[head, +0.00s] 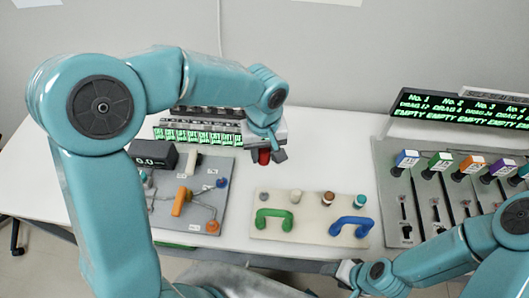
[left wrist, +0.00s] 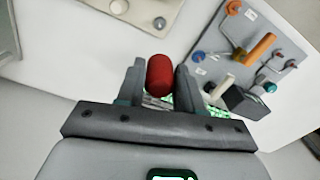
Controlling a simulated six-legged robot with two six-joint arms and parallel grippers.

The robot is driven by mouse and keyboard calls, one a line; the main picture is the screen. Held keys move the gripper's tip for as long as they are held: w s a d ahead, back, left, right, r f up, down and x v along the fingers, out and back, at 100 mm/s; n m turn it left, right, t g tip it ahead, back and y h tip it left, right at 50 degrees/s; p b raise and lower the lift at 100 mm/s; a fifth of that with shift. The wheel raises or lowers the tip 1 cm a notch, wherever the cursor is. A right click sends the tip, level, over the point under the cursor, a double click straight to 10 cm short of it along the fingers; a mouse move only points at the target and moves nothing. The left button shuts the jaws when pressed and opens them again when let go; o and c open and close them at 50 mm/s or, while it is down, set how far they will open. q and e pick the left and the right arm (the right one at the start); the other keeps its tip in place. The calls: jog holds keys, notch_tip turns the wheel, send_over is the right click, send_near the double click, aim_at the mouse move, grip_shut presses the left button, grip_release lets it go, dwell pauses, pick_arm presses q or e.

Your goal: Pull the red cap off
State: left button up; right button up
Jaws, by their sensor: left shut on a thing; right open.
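The red cap (head: 264,157) is a short red cylinder at the middle of the table, just in front of the green-lit rack. My left gripper (head: 266,155) is shut on it from above. In the left wrist view the red cap (left wrist: 160,75) stands between the two grey fingers (left wrist: 158,88). Whether the cap is still joined to anything is hidden. My right gripper (head: 340,272) is open at the table's front edge, far from the cap.
A grey panel (head: 165,215) with an orange handle lies left of centre. A cream board (head: 312,213) with green and blue handles lies in front. A slider panel (head: 393,228) and lit display (head: 460,108) stand right. White table is clear between the rack and slider panel.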

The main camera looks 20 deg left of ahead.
pick_arm(q)
jog(key=shift+s+r, duration=0.15)
jog(key=shift+r, duration=1.8)
jog(key=shift+r, duration=1.5)
